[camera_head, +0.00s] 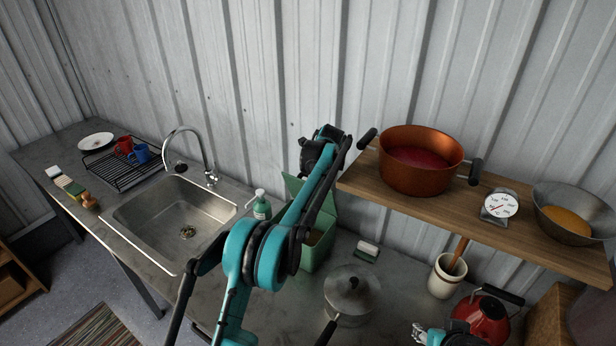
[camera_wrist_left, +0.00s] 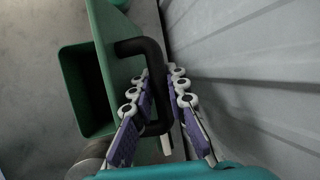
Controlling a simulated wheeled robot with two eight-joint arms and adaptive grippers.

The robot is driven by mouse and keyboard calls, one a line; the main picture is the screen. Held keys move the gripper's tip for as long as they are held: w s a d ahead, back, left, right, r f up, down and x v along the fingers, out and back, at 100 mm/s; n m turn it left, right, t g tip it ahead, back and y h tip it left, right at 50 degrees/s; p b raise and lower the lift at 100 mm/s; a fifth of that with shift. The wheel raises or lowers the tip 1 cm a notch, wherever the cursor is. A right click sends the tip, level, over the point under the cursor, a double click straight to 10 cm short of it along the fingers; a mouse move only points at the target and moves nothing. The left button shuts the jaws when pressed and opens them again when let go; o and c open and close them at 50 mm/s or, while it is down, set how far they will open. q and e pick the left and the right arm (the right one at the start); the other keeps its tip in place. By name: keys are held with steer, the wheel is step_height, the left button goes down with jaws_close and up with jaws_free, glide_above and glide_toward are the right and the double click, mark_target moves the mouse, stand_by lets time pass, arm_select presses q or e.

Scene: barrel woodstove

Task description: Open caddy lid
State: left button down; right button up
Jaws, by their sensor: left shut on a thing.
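The green caddy (camera_head: 318,257) stands on the counter right of the sink, partly hidden behind my left arm. Its lid (camera_head: 292,187) is raised and stands steeply at the back, near the wall. In the left wrist view the caddy (camera_wrist_left: 70,62) shows its dark open mouth, and the lid (camera_wrist_left: 112,42) carries a black loop handle (camera_wrist_left: 137,45). My left gripper (camera_wrist_left: 160,73) is shut on this handle, with a finger on each side of it. My right gripper (camera_head: 418,333) is at the bottom edge, mostly cut off.
A wooden shelf (camera_head: 520,231) with a copper pot (camera_head: 420,176), dial scale and metal bowl overhangs the right side. A lidded pan (camera_head: 351,300), sponge (camera_head: 367,251), utensil crock (camera_head: 444,280) and red kettle (camera_head: 482,318) stand on the counter. A soap bottle (camera_head: 262,207) is close left of the caddy.

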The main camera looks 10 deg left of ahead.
arm_select(q)
steer(key=shift+w+d+p, duration=0.3)
steer(key=shift+w+p, duration=0.5)
steer(key=shift+w+d+p, duration=0.25)
steer(key=shift+w+p, duration=0.6)
steer(key=shift+w+d+p, duration=0.3)
steer(key=shift+w+p, duration=0.5)
steer(key=c, duration=1.8)
jaws_free()
steer(key=shift+w+d+f, duration=0.1)
steer(key=shift+d, duration=0.05)
